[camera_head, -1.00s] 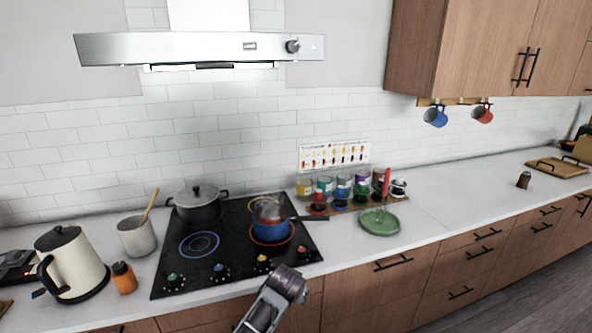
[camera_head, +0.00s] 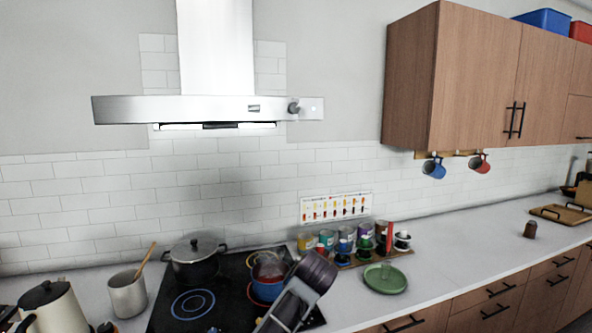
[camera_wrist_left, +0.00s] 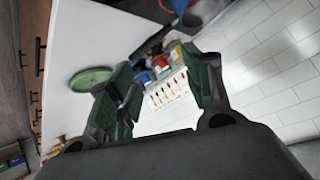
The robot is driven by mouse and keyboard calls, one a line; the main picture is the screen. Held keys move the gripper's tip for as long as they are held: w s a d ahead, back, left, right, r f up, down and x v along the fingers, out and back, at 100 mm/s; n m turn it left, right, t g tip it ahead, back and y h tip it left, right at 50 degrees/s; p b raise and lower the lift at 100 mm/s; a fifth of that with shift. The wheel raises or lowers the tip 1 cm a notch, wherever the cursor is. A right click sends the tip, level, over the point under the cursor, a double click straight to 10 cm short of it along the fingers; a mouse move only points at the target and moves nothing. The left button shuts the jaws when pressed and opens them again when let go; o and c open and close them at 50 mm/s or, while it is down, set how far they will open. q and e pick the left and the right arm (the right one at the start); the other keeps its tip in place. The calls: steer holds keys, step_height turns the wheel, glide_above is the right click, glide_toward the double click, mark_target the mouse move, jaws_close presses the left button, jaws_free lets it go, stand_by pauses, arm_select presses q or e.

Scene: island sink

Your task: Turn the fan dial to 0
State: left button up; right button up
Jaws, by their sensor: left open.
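The fan dial (camera_head: 294,107) is a small dark round knob near the right end of the front of the steel range hood (camera_head: 180,109). Its setting is too small to read. My left gripper (camera_wrist_left: 160,84) is open and empty in the left wrist view, its two greenish fingers spread apart. The dial does not show in that view. In the head view, part of my arm rises at the bottom centre, below the hood and well apart from the dial; the fingers cannot be made out there. My right gripper is not in view.
Below the hood is a black cooktop (camera_head: 230,289) with a lidded pot (camera_head: 195,262) and a blue pot (camera_head: 266,287). Jars and a green plate (camera_head: 384,279) are to its right. A wooden wall cabinet (camera_head: 475,75) hangs right of the hood, with open wall between.

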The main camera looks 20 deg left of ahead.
arm_select(q)
step_height(320, 180, up, 13)
steer(key=w+t+y, duration=0.2)
steer(key=n+t+y, duration=0.3)
steer(key=n+y, duration=0.2)
steer(key=n, duration=0.1)
glide_toward(295, 109)
steer(key=v, duration=0.5)
steer(key=shift+s+a, duration=0.15)
steer(key=shift+a, duration=0.05)
steer(key=shift+a+p, duration=0.1)
steer(key=shift+p, duration=0.25)
steer(key=p+x, duration=0.4)
steer(key=x, duration=0.7)
steer(key=shift+w+r, duration=0.1)
steer(key=shift+w, duration=0.3)
steer(key=shift+p+x, duration=0.3)
steer(key=shift+x, duration=0.75)
steer(key=shift+c, duration=0.4)
